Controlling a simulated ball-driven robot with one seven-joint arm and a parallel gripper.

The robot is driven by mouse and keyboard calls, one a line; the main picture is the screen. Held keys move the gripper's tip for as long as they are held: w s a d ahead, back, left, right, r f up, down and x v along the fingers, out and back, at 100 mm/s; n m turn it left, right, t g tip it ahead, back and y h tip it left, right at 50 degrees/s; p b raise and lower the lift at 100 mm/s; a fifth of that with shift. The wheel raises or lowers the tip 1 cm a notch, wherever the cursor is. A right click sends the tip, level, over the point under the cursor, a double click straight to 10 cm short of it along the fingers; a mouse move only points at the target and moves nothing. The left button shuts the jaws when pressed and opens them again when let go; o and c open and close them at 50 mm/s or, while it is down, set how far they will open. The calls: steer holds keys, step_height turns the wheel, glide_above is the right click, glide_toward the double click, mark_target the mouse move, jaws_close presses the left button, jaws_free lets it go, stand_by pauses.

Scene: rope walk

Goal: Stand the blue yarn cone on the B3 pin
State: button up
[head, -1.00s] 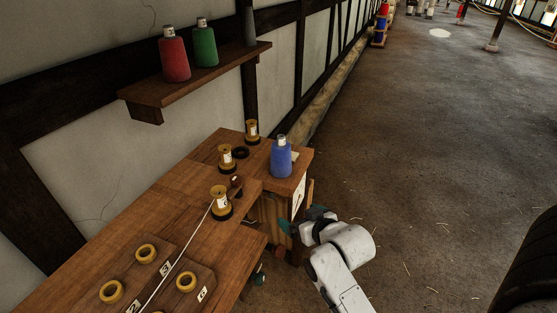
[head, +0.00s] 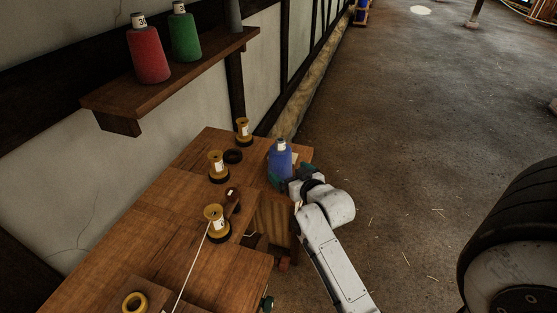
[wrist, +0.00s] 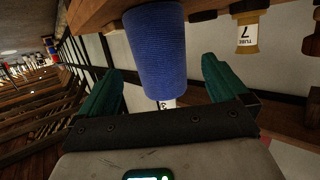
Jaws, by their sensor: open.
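The blue yarn cone (head: 280,160) stands upright at the far right end of the wooden bench (head: 150,205). My gripper (head: 290,174) has come in from the right at the cone. In the wrist view the blue cone (wrist: 156,50) appears upside down, with its white label at the bottom. It lies between the two green fingers of my gripper (wrist: 163,88); gaps show on both sides, so the fingers are open around it. No pin marked B3 can be made out in these views.
Yellow spools (head: 217,166) and a dark ring (head: 233,156) stand left of the cone. A yellow ring (head: 134,302) lies in front. The shelf (head: 170,90) holds red (head: 148,55) and green (head: 184,38) cones.

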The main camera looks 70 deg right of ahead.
mark_target(280, 164)
steer(key=shift+p+x, duration=0.65)
steer(key=shift+x, duration=3.05)
steer(key=shift+r, duration=0.2)
steer(key=shift+c, duration=0.4)
steer(key=c, duration=0.9)
steer(key=shift+c, duration=0.6)
steer(key=shift+r, duration=0.15)
